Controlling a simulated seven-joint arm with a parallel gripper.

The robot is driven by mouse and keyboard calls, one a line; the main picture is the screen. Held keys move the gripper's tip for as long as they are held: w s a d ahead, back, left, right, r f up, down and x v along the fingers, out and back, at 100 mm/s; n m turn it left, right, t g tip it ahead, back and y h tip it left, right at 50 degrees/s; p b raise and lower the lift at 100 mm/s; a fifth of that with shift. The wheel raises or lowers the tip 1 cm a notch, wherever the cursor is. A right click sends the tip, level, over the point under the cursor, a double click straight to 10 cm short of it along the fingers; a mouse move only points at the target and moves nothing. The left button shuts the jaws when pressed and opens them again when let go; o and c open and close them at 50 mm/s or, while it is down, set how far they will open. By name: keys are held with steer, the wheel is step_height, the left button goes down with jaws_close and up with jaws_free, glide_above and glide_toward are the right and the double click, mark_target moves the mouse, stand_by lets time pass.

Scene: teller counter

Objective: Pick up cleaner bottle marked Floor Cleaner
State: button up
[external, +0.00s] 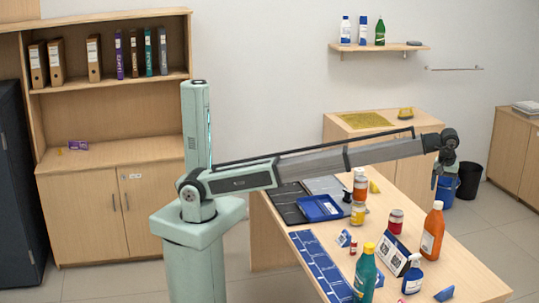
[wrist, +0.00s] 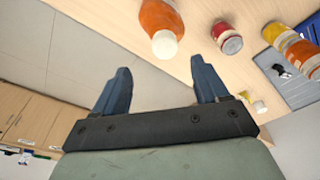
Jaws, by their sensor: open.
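Several bottles stand on the counter, and I cannot read which is marked Floor Cleaner. An orange bottle with a white cap (external: 432,232) stands upright near the right edge; it also shows in the wrist view (wrist: 160,20). A teal bottle with a yellow cap (external: 365,273) stands at the front. My gripper (external: 437,182) is open and empty, above and behind the orange bottle. In the wrist view my gripper (wrist: 161,70) has its fingers apart, with the orange bottle beyond them.
More bottles, including a green one (external: 380,32), stand on the wall shelf (external: 370,46).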

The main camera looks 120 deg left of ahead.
mark_target(438, 203)
steer(key=f, duration=0.4)
steer(key=shift+s+a, duration=0.1)
steer(key=shift+a, duration=0.15)
steer(key=f, duration=0.4)
steer(key=shift+s+a+f, duration=0.1)
steer(key=shift+s+a, duration=0.15)
steer(key=shift+s, duration=0.15)
steer(key=shift+a+f, duration=0.1)
steer(key=shift+f, duration=0.35)
jaws_close()
